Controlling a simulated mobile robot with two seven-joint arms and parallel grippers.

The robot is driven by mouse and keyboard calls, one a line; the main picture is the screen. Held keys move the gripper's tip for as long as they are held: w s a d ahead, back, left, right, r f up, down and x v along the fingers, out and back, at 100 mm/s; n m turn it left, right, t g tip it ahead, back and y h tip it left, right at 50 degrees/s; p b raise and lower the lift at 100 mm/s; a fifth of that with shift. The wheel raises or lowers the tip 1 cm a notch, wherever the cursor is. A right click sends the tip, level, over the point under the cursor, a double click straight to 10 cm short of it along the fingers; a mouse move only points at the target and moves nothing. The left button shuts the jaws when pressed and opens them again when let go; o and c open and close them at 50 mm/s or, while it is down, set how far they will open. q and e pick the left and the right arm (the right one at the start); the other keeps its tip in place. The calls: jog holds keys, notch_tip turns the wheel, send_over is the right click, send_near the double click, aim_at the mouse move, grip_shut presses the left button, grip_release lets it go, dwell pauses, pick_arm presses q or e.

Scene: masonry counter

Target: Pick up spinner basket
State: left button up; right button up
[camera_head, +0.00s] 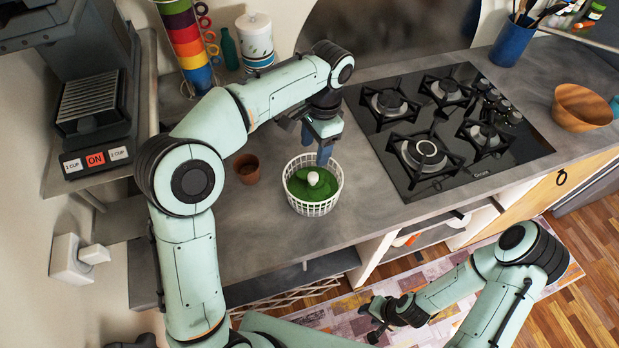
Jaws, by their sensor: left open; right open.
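The spinner basket (314,206) is a round white slotted basket standing upright on the grey counter, left of the stove. Inside it is a green piece (297,184) with a white knob (312,178). My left gripper (322,156) is open, pointing down at the basket's far rim. Its fingers are at or just above that rim; I cannot tell whether they touch or straddle it. My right gripper (376,318) is open and empty, low in front of the counter, away from the basket.
A small brown pot (247,168) stands left of the basket. A black gas stove (447,125) lies to the right. A stack of coloured cups (186,45), a white canister (255,42) and a green bottle (229,50) stand behind. The counter left of the basket's front is clear.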

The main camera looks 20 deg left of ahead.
aim_at(313, 175)
pick_arm(q)
jog(key=f, duration=0.4)
jog(key=s+f+b, duration=0.1)
jog(key=f, duration=0.2)
jog(key=shift+s+a, duration=0.1)
jog(key=shift+a, duration=0.15)
jog(key=shift+f+b, duration=0.3)
jog(key=shift+f, duration=2.45)
jog(key=shift+d, duration=0.1)
pick_arm(e)
jog(key=s+f, duration=0.2)
jog(key=s, duration=0.1)
jog(key=shift+f, duration=0.15)
pick_arm(q)
grip_shut()
